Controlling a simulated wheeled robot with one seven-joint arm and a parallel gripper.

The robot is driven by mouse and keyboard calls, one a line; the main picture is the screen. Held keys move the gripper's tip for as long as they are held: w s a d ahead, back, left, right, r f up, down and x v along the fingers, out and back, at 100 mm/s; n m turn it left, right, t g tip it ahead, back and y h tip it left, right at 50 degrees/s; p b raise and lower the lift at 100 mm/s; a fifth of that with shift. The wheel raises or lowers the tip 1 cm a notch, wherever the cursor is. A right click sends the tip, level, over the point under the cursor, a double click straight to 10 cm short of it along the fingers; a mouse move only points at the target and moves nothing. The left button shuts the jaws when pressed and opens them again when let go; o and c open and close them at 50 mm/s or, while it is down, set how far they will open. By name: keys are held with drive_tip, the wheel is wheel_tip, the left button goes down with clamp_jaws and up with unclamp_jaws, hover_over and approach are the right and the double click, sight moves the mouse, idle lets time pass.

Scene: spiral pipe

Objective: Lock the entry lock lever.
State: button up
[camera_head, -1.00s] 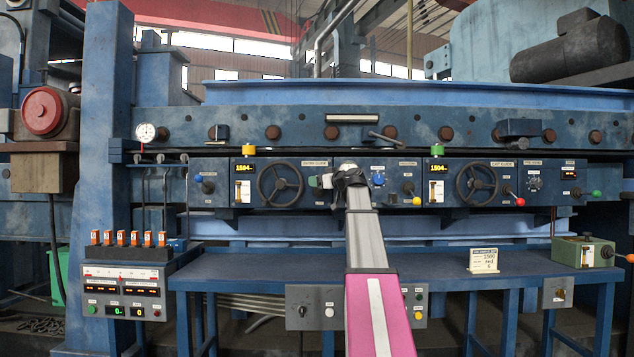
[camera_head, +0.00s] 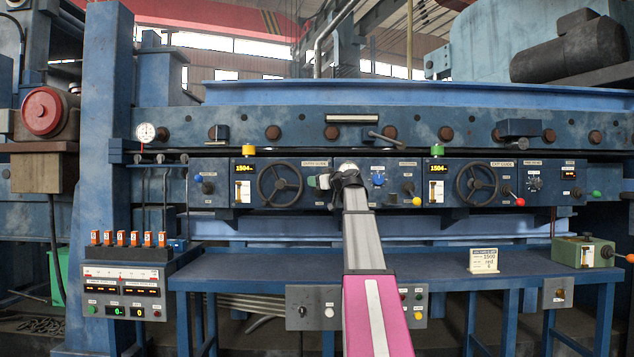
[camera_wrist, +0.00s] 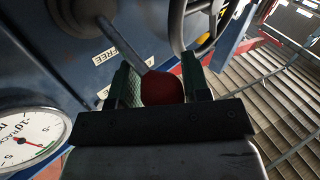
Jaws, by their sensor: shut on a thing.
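In the wrist view, the entry lock lever is a grey rod (camera_wrist: 124,42) ending in a red ball knob (camera_wrist: 162,88). My gripper (camera_wrist: 163,90) has its two green-lined fingers on either side of the knob, closed on it. The rod runs from a round hub at the upper left, past a "FREE" label (camera_wrist: 105,56). In the head view, my gripper (camera_head: 318,182) is at the panel just right of the entry guide handwheel (camera_head: 279,184). The lever and its knob are hidden there behind my gripper.
The handwheel rim (camera_wrist: 207,20) is close beyond the fingers in the wrist view. A dial gauge (camera_wrist: 24,138) is at the lower left. In the head view, a similar red-knobbed lever (camera_head: 519,201) sits by the exit handwheel (camera_head: 476,184). A blue table (camera_head: 250,268) stands below the panel.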

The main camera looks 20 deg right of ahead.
drive_tip(key=shift+s+a+f+n+t+y, duration=0.2)
drive_tip(key=shift+s+f+n+t+y, duration=0.15)
drive_tip(key=shift+f, duration=0.2)
drive_tip(key=shift+s+a+f+n+t+y, duration=0.15)
drive_tip(key=shift+s+f+n+t, duration=0.1)
drive_tip(key=shift+f+n, duration=0.25)
drive_tip(key=shift+s+f+n+t+y, duration=0.15)
drive_tip(key=shift+f+n+t+y, duration=0.75)
drive_tip(key=shift+f+n, duration=0.5)
clamp_jaws()
drive_tip(key=shift+w+d+f, duration=0.1)
drive_tip(key=shift+w+f, duration=0.1)
drive_tip(key=shift+f, duration=0.7)
drive_tip(key=shift+w+d+f, duration=0.1)
drive_tip(key=shift+w+f, duration=0.05)
drive_tip(key=shift+f, duration=0.75)
drive_tip(key=o, duration=1.1)
unclamp_jaws()
drive_tip(key=shift+o, duration=0.2)
drive_tip(key=shift+d, duration=0.25)
drive_tip(key=s+d+f+y, duration=0.1)
drive_tip(key=s+d+f, duration=0.1)
drive_tip(key=s, duration=0.7)
drive_tip(key=shift+s+d+f+n, duration=0.2)
drive_tip(key=shift+d+f+n, duration=0.15)
drive_tip(key=shift+d, duration=0.55)
